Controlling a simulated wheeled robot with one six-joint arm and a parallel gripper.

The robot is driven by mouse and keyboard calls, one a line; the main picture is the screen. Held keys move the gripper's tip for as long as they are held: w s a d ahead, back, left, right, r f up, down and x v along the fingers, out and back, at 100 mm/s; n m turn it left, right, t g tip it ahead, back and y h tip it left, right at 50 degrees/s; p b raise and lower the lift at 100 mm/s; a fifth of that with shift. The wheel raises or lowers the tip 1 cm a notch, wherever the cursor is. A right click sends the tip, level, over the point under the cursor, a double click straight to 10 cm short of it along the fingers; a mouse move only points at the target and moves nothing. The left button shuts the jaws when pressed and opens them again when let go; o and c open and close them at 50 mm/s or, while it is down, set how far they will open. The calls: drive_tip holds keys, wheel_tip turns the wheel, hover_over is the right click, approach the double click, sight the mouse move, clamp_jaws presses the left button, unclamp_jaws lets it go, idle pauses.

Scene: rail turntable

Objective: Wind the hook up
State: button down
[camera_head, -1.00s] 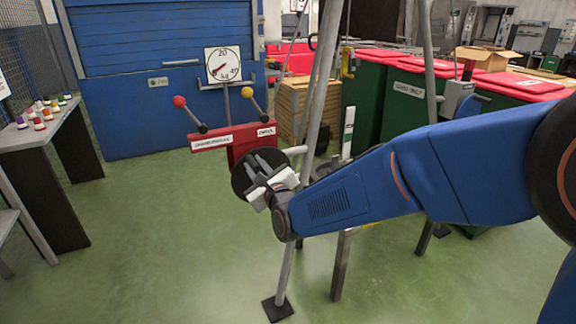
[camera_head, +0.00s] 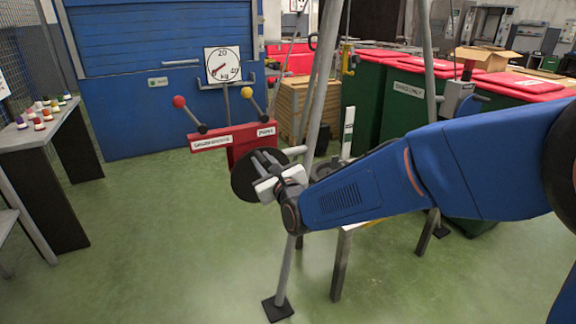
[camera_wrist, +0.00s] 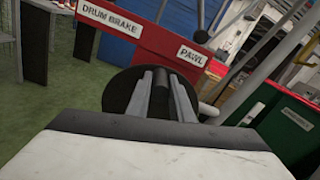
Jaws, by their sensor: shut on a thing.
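My gripper (camera_head: 264,166) is shut on a dark crank grip (camera_wrist: 163,92), which shows between its two grey fingers in the wrist view. Behind the grip is a round black disc (camera_head: 243,184) on the red winch housing (camera_head: 238,140); the disc also shows in the wrist view (camera_wrist: 117,92). The housing carries labels reading DRUM BRAKE and PAWL (camera_wrist: 193,57). A red-knobbed lever (camera_head: 180,102) stands at its left and a yellow-knobbed lever (camera_head: 247,93) at its right. I cannot make out the hook for certain.
A dial marked kg (camera_head: 222,65) stands above the winch, its needle pointing lower left. Grey tripod legs (camera_head: 284,275) rise close to my wrist. Green bins with red lids (camera_head: 405,105) stand at right. A side table (camera_head: 30,135) stands at left. Green floor between is clear.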

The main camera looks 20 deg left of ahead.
drive_tip(key=shift+w+d, duration=0.25)
drive_tip(key=shift+w, duration=0.05)
drive_tip(key=c, duration=2)
unclamp_jaws()
drive_tip(key=shift+w, duration=0.1)
drive_tip(key=o, duration=0.6)
drive_tip(key=shift+o, duration=0.2)
drive_tip(key=shift+v, duration=4.05)
drive_tip(key=shift+a, duration=0.1)
